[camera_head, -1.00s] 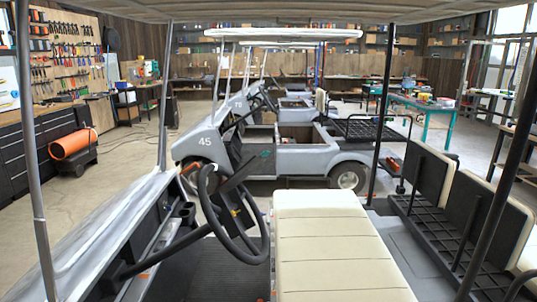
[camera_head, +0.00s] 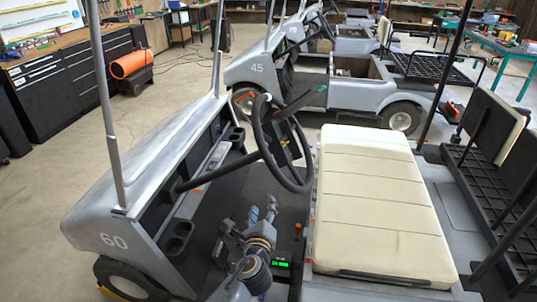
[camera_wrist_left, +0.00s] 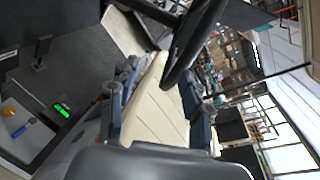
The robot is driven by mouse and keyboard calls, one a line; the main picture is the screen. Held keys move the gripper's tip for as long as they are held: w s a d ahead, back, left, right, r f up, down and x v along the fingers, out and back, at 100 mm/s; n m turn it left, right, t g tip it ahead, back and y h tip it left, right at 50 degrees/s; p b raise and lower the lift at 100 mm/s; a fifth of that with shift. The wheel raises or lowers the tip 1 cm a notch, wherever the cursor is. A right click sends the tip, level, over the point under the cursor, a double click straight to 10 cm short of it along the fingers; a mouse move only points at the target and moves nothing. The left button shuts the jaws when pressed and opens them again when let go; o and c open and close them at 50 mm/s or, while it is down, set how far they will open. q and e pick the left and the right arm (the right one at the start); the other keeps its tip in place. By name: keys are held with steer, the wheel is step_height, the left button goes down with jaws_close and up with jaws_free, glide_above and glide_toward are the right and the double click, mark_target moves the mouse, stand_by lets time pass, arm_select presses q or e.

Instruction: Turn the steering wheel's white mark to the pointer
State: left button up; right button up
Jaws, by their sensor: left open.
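The black steering wheel (camera_head: 257,128) stands tilted above the cart's floor, left of the cream seat. A small white mark (camera_head: 268,97) shows at the top of its rim. A small orange piece (camera_head: 249,96) shows just left of the mark; I cannot tell if it is the pointer. My left gripper (camera_head: 263,212) is open and empty, below the wheel and apart from it. In the left wrist view, the left gripper (camera_wrist_left: 162,80) has its fingers apart, with the black wheel rim (camera_wrist_left: 190,42) beyond them. My right gripper is not in view.
The cream seat (camera_head: 372,200) is right of the wheel. The dashboard (camera_head: 205,172) with cup holders is on the left. A roof post (camera_head: 106,110) rises at the left. A green lit display (camera_head: 282,264) is low near my arm. Another cart (camera_head: 330,95) stands behind.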

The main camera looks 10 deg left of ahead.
arm_select(q)
steer(key=m+t, duration=0.1)
glide_toward(268, 161)
steer(key=s, duration=0.2)
steer(key=shift+t+y, duration=0.3)
steer(key=w, duration=0.4)
steer(key=w+a+p, duration=0.1)
steer(key=w, duration=0.8)
steer(key=shift+w+a+f, duration=0.1)
steer(key=shift+a+f, duration=0.1)
steer(key=shift+f, duration=0.05)
jaws_close()
